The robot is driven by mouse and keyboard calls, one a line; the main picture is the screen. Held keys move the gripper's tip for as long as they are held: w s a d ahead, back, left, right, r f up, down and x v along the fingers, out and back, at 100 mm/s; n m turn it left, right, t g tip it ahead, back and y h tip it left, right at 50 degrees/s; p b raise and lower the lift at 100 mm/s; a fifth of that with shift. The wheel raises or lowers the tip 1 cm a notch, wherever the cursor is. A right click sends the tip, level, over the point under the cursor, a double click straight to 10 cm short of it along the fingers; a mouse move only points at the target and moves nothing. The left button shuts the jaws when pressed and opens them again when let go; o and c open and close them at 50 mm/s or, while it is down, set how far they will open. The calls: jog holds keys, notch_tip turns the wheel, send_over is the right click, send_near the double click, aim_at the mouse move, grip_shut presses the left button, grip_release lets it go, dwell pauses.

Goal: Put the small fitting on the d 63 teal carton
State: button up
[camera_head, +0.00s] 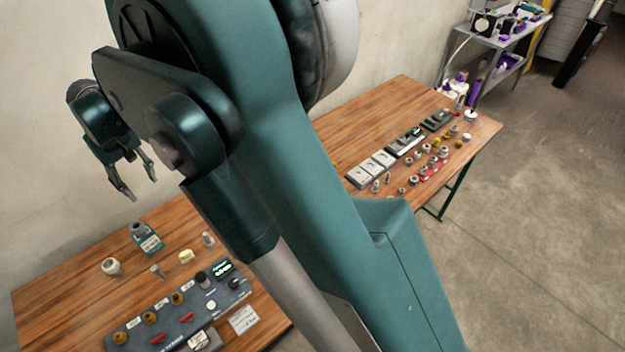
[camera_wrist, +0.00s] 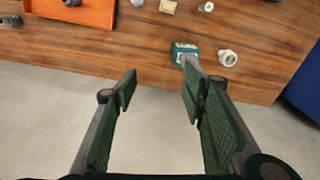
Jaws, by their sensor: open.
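The teal carton (camera_head: 150,245) stands on the near wooden table, with a grey fitting (camera_head: 139,229) on or against its top. The wrist view shows the carton (camera_wrist: 181,48) just beyond my right finger, which covers part of it and of the grey piece. A pale round fitting (camera_head: 111,266) stands beside the carton. Small pieces also stand nearby: a metallic one (camera_head: 157,271), a cream one (camera_head: 186,257) and a grey one (camera_head: 208,240). I cannot tell which is the small fitting. My gripper (camera_head: 142,188) is open and empty, raised in the air behind the table's back edge.
A control panel (camera_head: 165,320) with knobs and red levers fills the near table's front. An orange tray (camera_wrist: 88,12) lies on the table in the wrist view. A second table (camera_head: 390,100) holds several fittings and grey blocks.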

jog(key=w+d+r+m, duration=0.1)
jog(key=w+d+r, duration=0.25)
jog(key=d, duration=0.35)
jog(key=w+d+r+m+t+y, duration=0.1)
jog(key=w+d+r, duration=0.1)
jog(key=d+r, duration=0.35)
jog(key=w+d+r, duration=0.2)
jog(key=d, duration=0.7)
jog(key=d+r+m+t, duration=0.1)
jog(key=d+r+m, duration=0.15)
jog(key=d, duration=0.75)
jog(key=d+r+m+t, duration=0.1)
jog(key=d+r, duration=0.3)
jog(key=d, duration=0.7)
jog(key=s+d+r+m+t, duration=0.1)
jog(key=s+d, duration=0.3)
jog(key=d, duration=0.6)
jog(key=s+d+m+t, duration=0.1)
jog(key=s+d, duration=0.3)
jog(key=d, duration=0.5)
jog(key=s+d+f+m+t+h, duration=0.1)
jog(key=s+d+f+m, duration=0.2)
jog(key=s+d, duration=0.9)
jog(key=d+f, duration=0.2)
jog(key=d, duration=0.1)
jog(key=shift+d+f+t, duration=0.15)
jog(key=shift+d+t, duration=0.2)
jog(key=shift+t, duration=0.05)
